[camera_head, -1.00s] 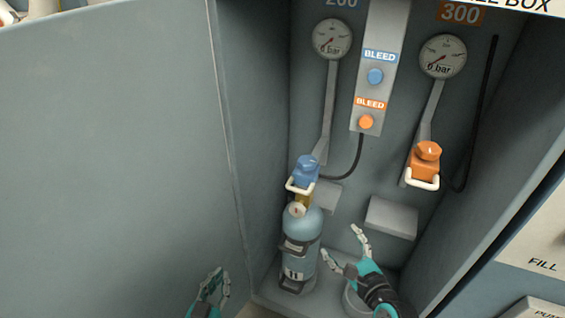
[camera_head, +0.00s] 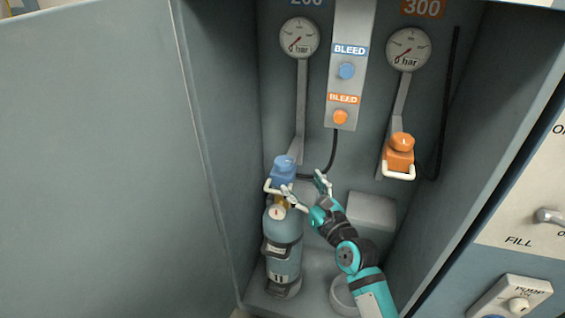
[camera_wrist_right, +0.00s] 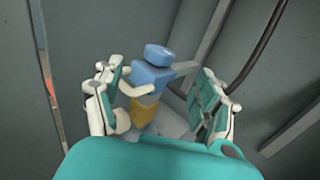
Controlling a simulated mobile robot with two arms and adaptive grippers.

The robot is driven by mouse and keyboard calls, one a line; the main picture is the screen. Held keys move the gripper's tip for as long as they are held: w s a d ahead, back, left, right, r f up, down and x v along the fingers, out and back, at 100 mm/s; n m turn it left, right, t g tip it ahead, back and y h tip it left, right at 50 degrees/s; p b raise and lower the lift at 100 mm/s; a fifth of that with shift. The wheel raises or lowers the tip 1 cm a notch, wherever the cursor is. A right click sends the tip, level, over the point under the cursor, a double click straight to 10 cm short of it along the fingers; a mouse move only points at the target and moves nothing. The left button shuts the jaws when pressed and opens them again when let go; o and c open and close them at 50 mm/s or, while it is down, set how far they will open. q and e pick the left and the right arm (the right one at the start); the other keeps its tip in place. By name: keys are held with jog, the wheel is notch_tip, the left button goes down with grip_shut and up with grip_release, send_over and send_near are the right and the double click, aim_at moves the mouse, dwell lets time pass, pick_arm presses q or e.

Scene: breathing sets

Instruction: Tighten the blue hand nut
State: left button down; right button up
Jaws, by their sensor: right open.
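The blue hand nut (camera_head: 284,162) tops a blue valve block with a white U-shaped handle, above the grey-blue cylinder (camera_head: 283,246) marked 11. My right gripper (camera_head: 304,188) is open just to the right of the blue block, below the nut's height. In the right wrist view the nut (camera_wrist_right: 158,54) shows beyond and between the open fingers (camera_wrist_right: 160,100), with a yellow piece under the block. I see no hold on the nut. My left gripper does not show now.
An orange valve block (camera_head: 399,152) with a white handle hangs at right. Two gauges (camera_head: 299,38) and a panel with BLEED buttons (camera_head: 346,71) are on the back wall. A grey block (camera_head: 371,211) juts out behind my right arm. A cabinet side wall stands close on the left.

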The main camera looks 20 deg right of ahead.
aim_at(288, 167)
jog(key=w, duration=0.3)
jog(key=w+a+b, duration=0.1)
jog(key=w, duration=0.6)
jog(key=shift+a+f, duration=0.1)
jog(key=shift+a, duration=0.15)
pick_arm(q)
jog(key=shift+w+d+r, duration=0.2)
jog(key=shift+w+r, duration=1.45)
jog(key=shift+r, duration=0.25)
pick_arm(e)
jog(key=shift+w+a, duration=0.1)
jog(key=shift+w, duration=0.4)
jog(key=c, duration=1.2)
pick_arm(q)
jog(key=shift+b, duration=0.35)
